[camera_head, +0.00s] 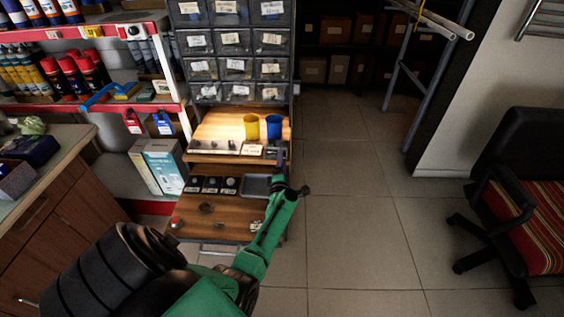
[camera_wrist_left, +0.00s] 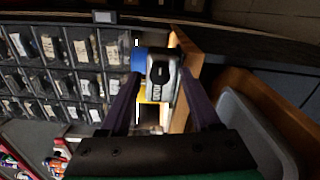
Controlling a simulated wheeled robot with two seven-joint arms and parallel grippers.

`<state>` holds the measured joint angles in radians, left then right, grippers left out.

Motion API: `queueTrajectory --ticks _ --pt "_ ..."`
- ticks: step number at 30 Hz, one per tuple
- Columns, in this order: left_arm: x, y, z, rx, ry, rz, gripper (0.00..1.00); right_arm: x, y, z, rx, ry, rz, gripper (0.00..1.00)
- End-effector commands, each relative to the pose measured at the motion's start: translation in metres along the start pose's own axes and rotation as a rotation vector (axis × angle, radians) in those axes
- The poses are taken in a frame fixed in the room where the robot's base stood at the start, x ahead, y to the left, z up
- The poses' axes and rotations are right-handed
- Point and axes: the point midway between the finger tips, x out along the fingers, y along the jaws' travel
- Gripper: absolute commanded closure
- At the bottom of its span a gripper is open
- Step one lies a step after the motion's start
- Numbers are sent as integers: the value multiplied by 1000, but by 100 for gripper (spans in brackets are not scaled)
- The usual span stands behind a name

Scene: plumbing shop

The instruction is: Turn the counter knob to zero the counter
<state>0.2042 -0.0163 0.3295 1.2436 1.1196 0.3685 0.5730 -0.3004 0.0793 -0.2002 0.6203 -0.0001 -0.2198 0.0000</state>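A small grey device with a black oval face and a pale printed strip, seemingly the counter (camera_wrist_left: 165,78), shows between my left fingers in the wrist view. I cannot make out its knob or read its digits. My left gripper (camera_head: 281,162) is at the right end of the upper shelf's front edge and hides part of what is there. In the wrist view my left gripper (camera_wrist_left: 160,105) is open, its two dark fingers on either side of the device, with gaps showing. I cannot tell how far ahead of the fingertips the device is. My right gripper is not in view.
A yellow cup (camera_head: 251,127) and a blue cup (camera_head: 273,127) stand on the shelf behind the gripper. A grey tray (camera_head: 256,186) and black dials (camera_head: 211,184) are on the lower board. A drawer cabinet (camera_head: 232,41) rises behind.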

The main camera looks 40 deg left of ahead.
Motion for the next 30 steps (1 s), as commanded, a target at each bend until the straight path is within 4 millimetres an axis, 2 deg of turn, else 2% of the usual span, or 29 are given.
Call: queueTrajectory --ticks 8,11,15,22,25,30 --pt "-8 1 1 1 -2 -2 36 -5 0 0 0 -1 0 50" --pt "-24 2 1 1 -1 -4 36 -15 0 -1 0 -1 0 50" --pt "-64 4 1 1 -1 -6 36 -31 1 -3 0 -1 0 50" --pt "-126 2 0 1 0 -4 36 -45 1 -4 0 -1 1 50" --pt "-140 1 0 0 0 -2 36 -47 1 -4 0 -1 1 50" --pt "-146 0 0 -1 0 0 36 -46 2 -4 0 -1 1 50"
